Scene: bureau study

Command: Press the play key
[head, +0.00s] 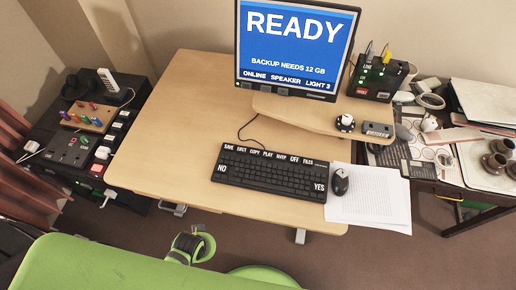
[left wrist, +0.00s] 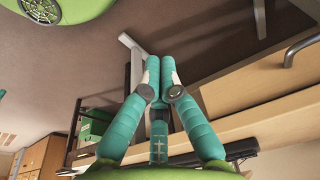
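The black keyboard (head: 270,174) lies on the wooden desk below the monitor. Its top row has large labelled keys, and the play key (head: 268,154) sits near the middle of that row, labelled PLAY. Larger NO and YES keys are at its left and right ends. My left gripper (head: 190,245) is in front of the desk's near edge, below and left of the keyboard, apart from it. In the left wrist view its teal fingers (left wrist: 160,68) meet at the tips with nothing seen between them. My right gripper is in neither view.
The monitor (head: 295,45) reads READY. A mouse (head: 340,182) and papers (head: 372,200) lie right of the keyboard. A raised wooden shelf (head: 300,112) stands behind it. The desk's left part (head: 185,120) is bare. The left wrist view shows the desk's underside.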

